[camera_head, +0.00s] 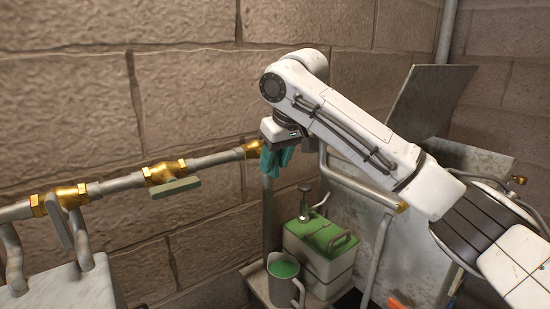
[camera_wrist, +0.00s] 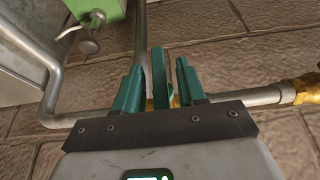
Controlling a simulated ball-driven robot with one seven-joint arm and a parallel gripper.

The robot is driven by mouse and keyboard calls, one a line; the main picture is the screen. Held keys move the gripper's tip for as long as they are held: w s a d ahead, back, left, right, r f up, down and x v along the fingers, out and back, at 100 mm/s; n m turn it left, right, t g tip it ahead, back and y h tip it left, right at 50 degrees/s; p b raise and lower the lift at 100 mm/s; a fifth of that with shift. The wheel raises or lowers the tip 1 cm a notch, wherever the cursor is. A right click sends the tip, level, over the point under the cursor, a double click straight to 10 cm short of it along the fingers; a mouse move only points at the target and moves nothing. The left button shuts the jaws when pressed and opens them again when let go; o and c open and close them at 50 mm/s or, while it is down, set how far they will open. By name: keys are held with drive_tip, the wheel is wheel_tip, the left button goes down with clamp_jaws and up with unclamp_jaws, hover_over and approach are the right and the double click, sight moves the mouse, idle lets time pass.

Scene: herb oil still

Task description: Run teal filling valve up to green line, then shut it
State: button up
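My gripper (camera_head: 275,160) has teal fingers and is at the right end of the wall pipe, beside a brass fitting (camera_head: 253,148). In the wrist view the two fingers (camera_wrist: 159,85) stand apart, with an upright teal valve handle (camera_wrist: 161,78) between them. Narrow gaps show on both sides of the handle, so the gripper looks open around it. Brass of the valve (camera_wrist: 175,101) shows just behind the handle. In the head view the handle is hard to tell from the fingers. I cannot make out a green line in either view.
The wall pipe carries a green-handled valve (camera_head: 175,187) and a grey-handled valve (camera_head: 66,228) to the left. Below stand a jug with green contents (camera_head: 283,283) and a green-topped container (camera_head: 320,250). Grey metal panels (camera_head: 430,100) and bent pipes crowd the right.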

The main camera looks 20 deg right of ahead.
drive_tip(key=shift+w+f, duration=0.1)
drive_tip(key=shift+f, duration=0.2)
drive_tip(key=shift+c, duration=0.5)
clamp_jaws()
